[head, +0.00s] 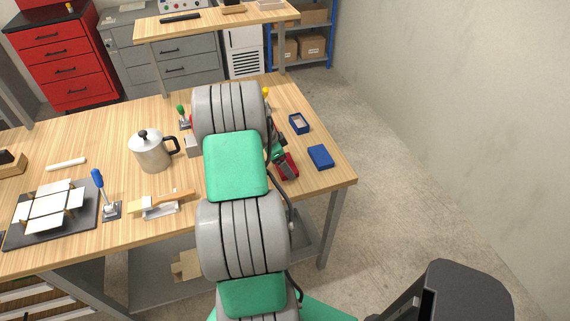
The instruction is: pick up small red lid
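A small red object (290,168), which looks like the red lid, lies near the right front part of the wooden table (250,180). My arm reaches across the table and blocks much of the middle. My gripper (283,163) shows only in part as a dark shape at the left side of the red object. It looks close to or over it, but I cannot tell whether they touch. The fingertips are too small and covered to show whether they are open or shut.
A blue open box (298,124) and a blue flat piece (320,156) lie right of my gripper. A metal pot (151,150), a blue-handled clamp (98,180) and a dark board with a white flat carton (50,206) are left. The table's right edge is close.

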